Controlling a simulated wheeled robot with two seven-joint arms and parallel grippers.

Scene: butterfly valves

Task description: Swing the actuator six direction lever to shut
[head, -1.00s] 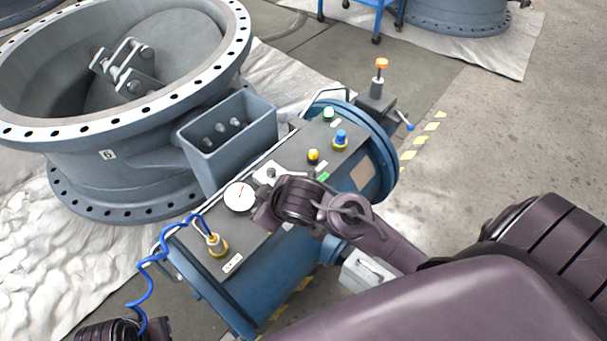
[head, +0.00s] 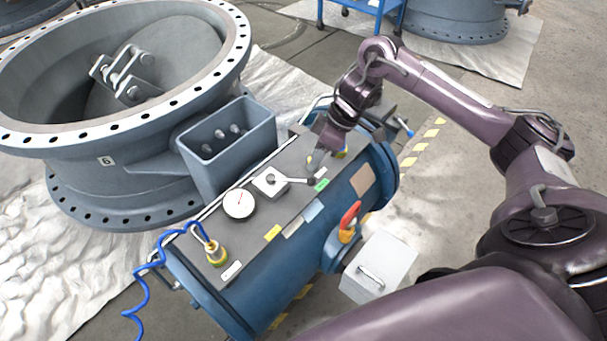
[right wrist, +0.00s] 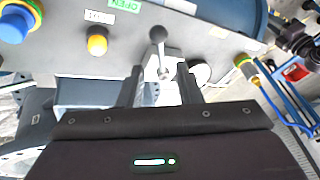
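The direction lever (head: 291,180) sits on a white square plate (head: 268,182) on top of the blue actuator (head: 345,190). Its dark ball knob (head: 311,181) points right, near the green label (head: 322,185), which reads OPEN in the right wrist view (right wrist: 125,5). My right gripper (head: 317,164) is just above the panel by the knob. In the right wrist view its fingers (right wrist: 158,92) are apart, with the lever and ball (right wrist: 158,35) lined up between them; I cannot tell contact. A dark jointed shape (right wrist: 296,38) there may be part of my left arm; its fingers are unclear.
A gauge (head: 239,204), a yellow label (head: 272,233) and a hose fitting (head: 215,252) with a blue hose line the panel. A red-orange handle (head: 349,218) and grey box (head: 378,268) stand in front.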

